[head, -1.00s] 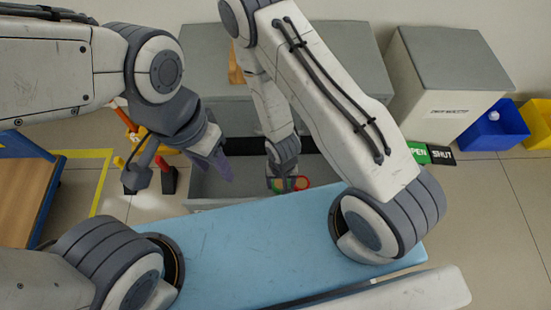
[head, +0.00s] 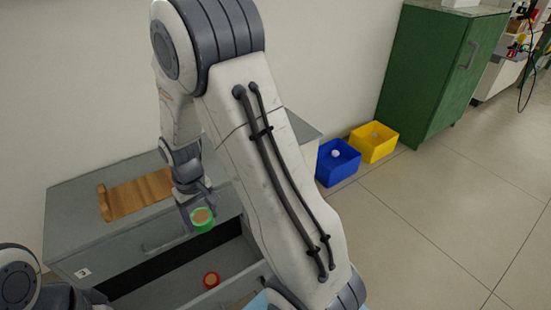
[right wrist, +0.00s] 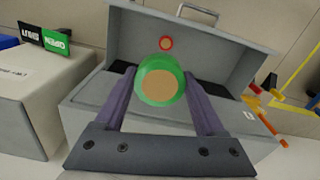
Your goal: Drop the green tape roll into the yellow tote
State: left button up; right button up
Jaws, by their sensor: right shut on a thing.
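The green tape roll (head: 202,220) is held in my right gripper (head: 196,205), above the open grey drawer (head: 240,242). In the right wrist view the roll (right wrist: 160,80) sits between the two purple-grey fingers (right wrist: 158,84), its tan core facing the camera. My left gripper is out of view; only parts of my left arm show at the lower left corner.
A red tape roll (head: 211,280) lies in the drawer. A blue tote (head: 338,162) with a white ball stands left of the yellow one. A green cabinet (head: 430,75) stands right of the totes. A wooden board (head: 140,195) lies on the grey cabinet top. Open floor lies at right.

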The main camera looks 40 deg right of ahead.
aim_at(373, 141)
jog(key=z, duration=3.25)
jog(key=k, duration=0.95)
jog(key=u, duration=0.95)
jog(key=i, duration=1)
jog(key=u, duration=0.05)
